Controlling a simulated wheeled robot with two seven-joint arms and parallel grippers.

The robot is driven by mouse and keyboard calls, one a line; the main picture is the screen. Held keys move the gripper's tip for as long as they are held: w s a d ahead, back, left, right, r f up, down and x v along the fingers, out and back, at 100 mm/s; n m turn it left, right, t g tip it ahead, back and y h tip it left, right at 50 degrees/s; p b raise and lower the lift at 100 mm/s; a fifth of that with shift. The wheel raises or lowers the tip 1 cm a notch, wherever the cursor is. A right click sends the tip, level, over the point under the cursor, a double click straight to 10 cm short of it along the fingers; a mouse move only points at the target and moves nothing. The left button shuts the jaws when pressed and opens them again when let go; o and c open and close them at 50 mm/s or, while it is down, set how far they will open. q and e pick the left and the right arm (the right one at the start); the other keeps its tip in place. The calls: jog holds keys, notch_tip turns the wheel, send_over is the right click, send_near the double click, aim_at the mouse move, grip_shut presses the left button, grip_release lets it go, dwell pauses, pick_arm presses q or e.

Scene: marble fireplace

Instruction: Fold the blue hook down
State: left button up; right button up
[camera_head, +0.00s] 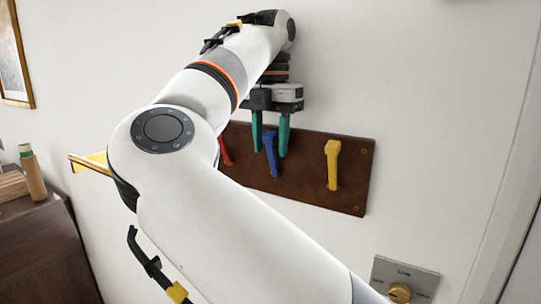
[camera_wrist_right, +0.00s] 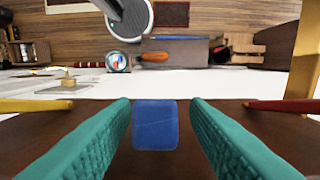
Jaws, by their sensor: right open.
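The blue hook (camera_head: 271,157) is on a dark brown board (camera_head: 352,193) fixed to the wall, between a red hook (camera_head: 225,152) and a yellow hook (camera_head: 333,165). My right gripper (camera_head: 270,151) is open and comes down from above, with its teal fingers on either side of the blue hook. In the right wrist view the blue hook (camera_wrist_right: 155,125) shows as a blue block between the two fingers (camera_wrist_right: 161,104), with a gap on each side. My right arm hides the left part of the board. My left gripper is not in view.
A plate with a brass knob (camera_head: 400,292) is on the wall at lower right. A dark wooden cabinet (camera_head: 45,245) with a bottle (camera_head: 32,172) on it stands at left. A framed picture (camera_head: 14,60) hangs at upper left. The wall right of the board is bare.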

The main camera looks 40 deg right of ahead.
aim_at(271, 161)
jog(key=shift+f, duration=0.75)
jog(key=shift+s+a+f, duration=0.1)
jog(key=shift+s+f, duration=0.05)
jog(key=shift+f, duration=0.65)
grip_shut()
